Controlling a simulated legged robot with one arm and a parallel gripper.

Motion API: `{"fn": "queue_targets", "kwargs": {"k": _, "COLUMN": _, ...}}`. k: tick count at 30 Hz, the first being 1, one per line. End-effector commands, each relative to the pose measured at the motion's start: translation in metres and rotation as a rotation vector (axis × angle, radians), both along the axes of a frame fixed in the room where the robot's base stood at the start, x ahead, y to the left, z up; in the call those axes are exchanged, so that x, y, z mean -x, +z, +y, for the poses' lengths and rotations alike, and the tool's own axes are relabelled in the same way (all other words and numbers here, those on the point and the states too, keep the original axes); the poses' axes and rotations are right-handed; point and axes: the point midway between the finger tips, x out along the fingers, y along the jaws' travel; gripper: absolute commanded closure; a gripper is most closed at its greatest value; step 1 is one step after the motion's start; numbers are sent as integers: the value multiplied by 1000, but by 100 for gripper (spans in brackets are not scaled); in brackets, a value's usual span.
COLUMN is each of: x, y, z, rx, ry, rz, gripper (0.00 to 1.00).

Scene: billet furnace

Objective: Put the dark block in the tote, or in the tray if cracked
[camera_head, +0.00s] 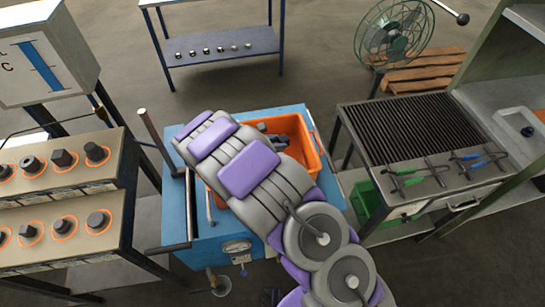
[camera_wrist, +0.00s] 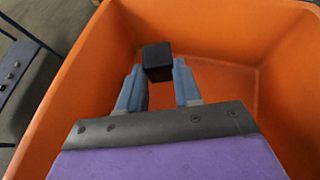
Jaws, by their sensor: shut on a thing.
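My gripper (camera_wrist: 158,76) is shut on the dark block (camera_wrist: 157,57), a small black cube held between the blue-grey fingertips. In the wrist view the block is inside the orange tote (camera_wrist: 75,85), above or near its floor; I cannot tell whether it touches. Its visible faces are very dark, and I cannot make out any crack. In the head view the orange tote (camera_head: 313,152) sits on a blue cart (camera_head: 205,245), and my arm covers much of it. The block cannot be made out there. I cannot identify a tray for cracked blocks.
Dark pieces stand in orange-ringed holes on a rack (camera_head: 45,205) at left. A grill bench (camera_head: 400,130) with coloured-handle tongs stands right, a green bin (camera_head: 375,205) below it. A blue shelf table (camera_head: 220,45), a fan (camera_head: 393,35) and a pallet (camera_head: 425,72) are behind.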

Motion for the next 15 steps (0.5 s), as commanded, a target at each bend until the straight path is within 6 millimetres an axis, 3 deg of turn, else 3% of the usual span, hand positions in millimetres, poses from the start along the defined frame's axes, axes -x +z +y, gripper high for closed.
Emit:
{"fn": "queue_targets", "kwargs": {"k": 2, "x": 1, "y": -17, "z": 0, "rx": 2, "ry": 1, "rz": 3, "gripper": 100}}
{"fn": "queue_targets", "kwargs": {"k": 15, "x": 0, "y": -59, "z": -2, "rx": 0, "ry": 1, "rz": 0, "gripper": 100}}
